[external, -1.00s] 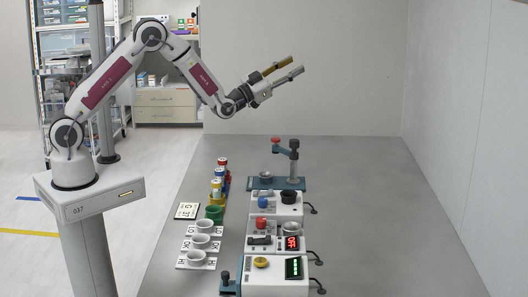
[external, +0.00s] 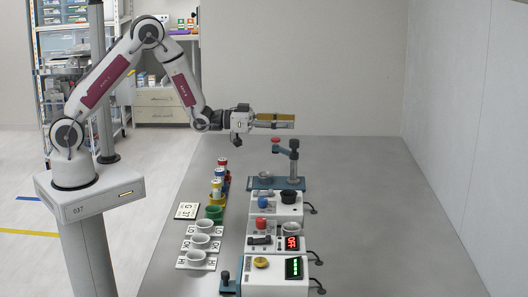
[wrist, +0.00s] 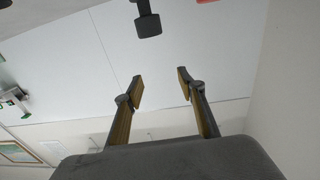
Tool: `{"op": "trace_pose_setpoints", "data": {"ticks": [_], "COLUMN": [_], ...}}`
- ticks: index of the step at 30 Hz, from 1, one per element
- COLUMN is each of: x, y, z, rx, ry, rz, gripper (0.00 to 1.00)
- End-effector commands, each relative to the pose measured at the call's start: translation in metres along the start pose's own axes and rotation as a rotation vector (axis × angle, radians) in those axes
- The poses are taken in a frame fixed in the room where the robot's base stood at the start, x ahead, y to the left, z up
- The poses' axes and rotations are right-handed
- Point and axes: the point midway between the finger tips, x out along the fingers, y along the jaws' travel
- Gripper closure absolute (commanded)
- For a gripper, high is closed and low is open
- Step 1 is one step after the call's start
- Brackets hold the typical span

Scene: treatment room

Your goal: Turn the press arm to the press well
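The press (external: 294,165) stands at the far end of the row of devices, with a grey post on a teal base (external: 262,185). Its press arm (external: 284,151) reaches left from the post and carries a red-topped knob (external: 276,139). The press well (external: 265,175), a small grey cup, sits on the base, low and left of the post. My gripper (external: 292,121) is level, above and behind the press, touching nothing. In the wrist view my gripper (wrist: 160,78) has its fingers apart with nothing between them.
Nearer devices include one with a blue knob (external: 262,202), one with a red display (external: 292,243) and one with a yellow button (external: 261,262). Colored vials (external: 222,172) and white cups (external: 203,226) stand to the left. The table's right side is clear.

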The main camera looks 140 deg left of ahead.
Motion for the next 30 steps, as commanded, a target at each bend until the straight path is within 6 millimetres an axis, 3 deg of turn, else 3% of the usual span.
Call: {"op": "trace_pose_setpoints", "data": {"ticks": [14,30], "x": [0.0,0.0], "y": [0.0,-0.001], "z": [0.006,0.052], "rx": [0.002,0.003], "ry": [0.001,0.0], "rz": [-0.001,-0.001], "gripper": [0.6,0.6]}}
